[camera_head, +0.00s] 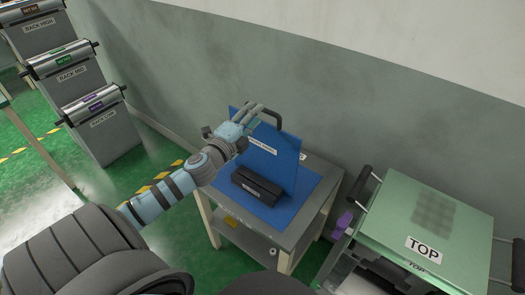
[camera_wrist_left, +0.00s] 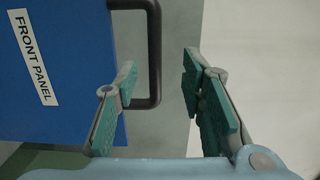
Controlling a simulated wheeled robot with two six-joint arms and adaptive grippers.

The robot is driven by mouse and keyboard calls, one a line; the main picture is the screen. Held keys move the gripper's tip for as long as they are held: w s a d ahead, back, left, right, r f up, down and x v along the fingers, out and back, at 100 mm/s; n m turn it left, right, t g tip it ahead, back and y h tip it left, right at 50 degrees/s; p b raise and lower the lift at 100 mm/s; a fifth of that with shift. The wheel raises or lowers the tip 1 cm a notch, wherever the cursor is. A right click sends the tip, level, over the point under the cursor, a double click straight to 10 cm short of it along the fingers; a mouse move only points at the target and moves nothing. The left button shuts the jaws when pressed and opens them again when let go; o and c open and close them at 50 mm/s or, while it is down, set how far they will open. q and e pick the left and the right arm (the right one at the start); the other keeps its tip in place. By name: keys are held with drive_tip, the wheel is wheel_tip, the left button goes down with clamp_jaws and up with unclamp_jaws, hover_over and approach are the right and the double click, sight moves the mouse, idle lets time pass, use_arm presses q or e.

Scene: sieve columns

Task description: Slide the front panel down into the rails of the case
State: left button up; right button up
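The blue front panel (camera_head: 277,158) stands upright by a black block (camera_head: 257,186) on a small table, its dark handle (camera_head: 272,117) at the top. In the left wrist view the panel (camera_wrist_left: 60,95) fills the left side, with its "FRONT PANEL" label, and the handle (camera_wrist_left: 155,60) shows at its edge. My left gripper (camera_head: 251,113) is at the handle. Its fingers (camera_wrist_left: 160,66) are open, with the handle bar appearing between them; I cannot tell whether they touch it. A green-topped case (camera_head: 470,225) labelled "TOP" stands at the right; its rails are not clear. My right gripper is out of view.
The small table has a blue mat (camera_head: 308,181) and a lower shelf. A purple part (camera_head: 342,225) is between the table and the case. A grey wall (camera_head: 330,110) runs behind the table.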

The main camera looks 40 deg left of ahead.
use_arm(q)
drive_tip(key=w+p, duration=0.1)
drive_tip(key=w, duration=0.2)
drive_tip(key=w+p, duration=0.1)
drive_tip(key=w, duration=0.1)
drive_tip(key=shift+a+f+p, duration=0.1)
drive_tip(key=shift+a+p, duration=0.15)
drive_tip(key=shift+p, duration=0.1)
drive_tip(key=shift+w+f, duration=0.2)
drive_tip(key=shift+f, duration=0.1)
drive_tip(key=shift+c, duration=0.3)
drive_tip(key=shift+s, duration=0.1)
clamp_jaws()
